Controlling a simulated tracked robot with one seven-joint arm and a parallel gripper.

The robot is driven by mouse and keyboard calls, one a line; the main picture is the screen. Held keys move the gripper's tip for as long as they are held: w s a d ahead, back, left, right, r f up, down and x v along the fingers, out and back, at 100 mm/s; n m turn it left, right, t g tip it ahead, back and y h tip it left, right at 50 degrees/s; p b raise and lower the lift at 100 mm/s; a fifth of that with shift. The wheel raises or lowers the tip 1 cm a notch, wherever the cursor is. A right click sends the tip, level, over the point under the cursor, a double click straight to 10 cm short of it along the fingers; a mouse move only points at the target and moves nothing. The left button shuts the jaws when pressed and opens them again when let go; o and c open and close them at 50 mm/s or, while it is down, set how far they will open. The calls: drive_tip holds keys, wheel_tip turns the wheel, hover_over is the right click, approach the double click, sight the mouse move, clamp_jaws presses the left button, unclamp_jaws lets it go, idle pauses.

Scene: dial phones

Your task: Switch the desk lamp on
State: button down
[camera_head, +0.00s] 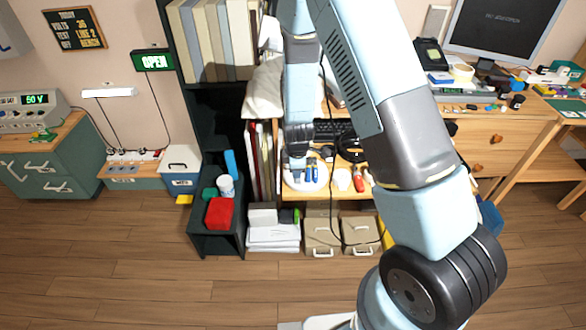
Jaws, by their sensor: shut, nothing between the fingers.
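My arm crosses the middle of the view from the lower right, and its far links hang down over a wooden desk (290,193). My gripper (298,161) is at the lower end, small in the picture, shut and empty, just above or over a round white disc (303,182) at the desk's front left. I cannot tell whether it touches the disc. I cannot clearly make out the desk lamp; the disc may be its base. Part of the desk is hidden behind my arm.
A dark shelf unit (207,125) stands left of the desk, with a red box (221,213) low down. A black keyboard (335,129), a black looped cable (351,150) and small tools lie near the gripper. A monitor (503,30) stands right. The floor (150,270) in front is clear.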

idle(0.3)
drive_tip(key=shift+w+d+f+g, duration=0.15)
drive_tip(key=shift+f+g, duration=0.2)
drive_tip(key=shift+g, duration=0.25)
drive_tip(key=shift+w, duration=0.25)
drive_tip(key=shift+s, duration=0.2)
drive_tip(key=shift+s+f, duration=0.15)
drive_tip(key=shift+s, duration=0.25)
